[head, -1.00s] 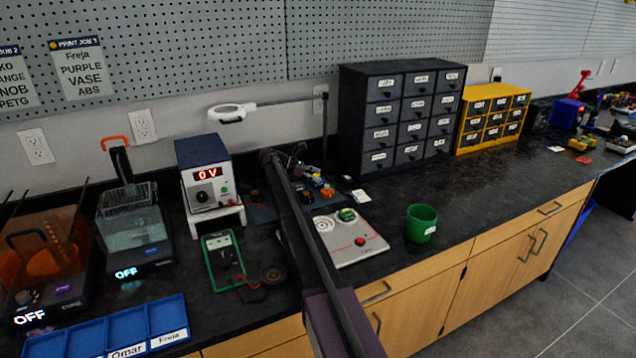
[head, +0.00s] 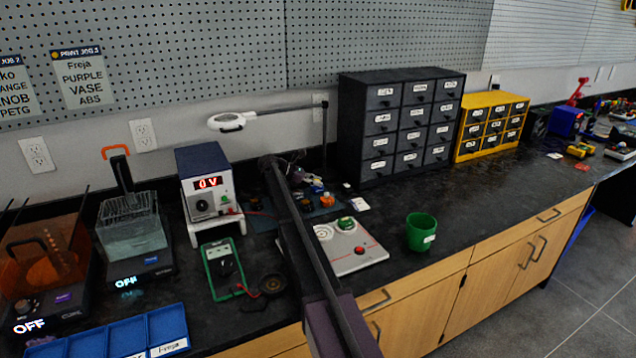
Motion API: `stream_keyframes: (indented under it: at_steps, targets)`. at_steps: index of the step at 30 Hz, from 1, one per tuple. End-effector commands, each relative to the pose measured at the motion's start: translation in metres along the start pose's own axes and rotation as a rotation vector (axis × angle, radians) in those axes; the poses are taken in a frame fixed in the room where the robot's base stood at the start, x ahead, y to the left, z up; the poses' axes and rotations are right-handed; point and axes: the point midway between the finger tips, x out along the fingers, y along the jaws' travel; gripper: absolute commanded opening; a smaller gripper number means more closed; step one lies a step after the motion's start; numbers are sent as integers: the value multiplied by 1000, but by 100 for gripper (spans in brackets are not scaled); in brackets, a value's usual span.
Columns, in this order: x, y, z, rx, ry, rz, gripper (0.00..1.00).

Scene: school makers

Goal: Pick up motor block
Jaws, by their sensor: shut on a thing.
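My arm crosses the middle of the head view, and my gripper (head: 294,160) is small and dark at its far end, by the back of the bench. It is partly hidden by my own arm link. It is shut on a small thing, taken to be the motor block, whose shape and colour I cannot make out. Small parts, one of them an orange part (head: 327,199), lie on a dark blue mat (head: 262,222) just below and in front of the gripper.
A magnifier lamp (head: 228,121) hangs behind. The bench right of the cup is clear.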

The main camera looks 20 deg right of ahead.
Motion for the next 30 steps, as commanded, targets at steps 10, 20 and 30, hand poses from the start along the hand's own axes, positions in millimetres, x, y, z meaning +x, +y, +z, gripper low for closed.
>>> stream_keyframes:
  at_steps: [10,20,30]
  targets:
    - [-14,0,32,0,0,0,0]
    - [-27,0,64,0,0,1,0]
    - [-35,0,82,0,-1,1,0]
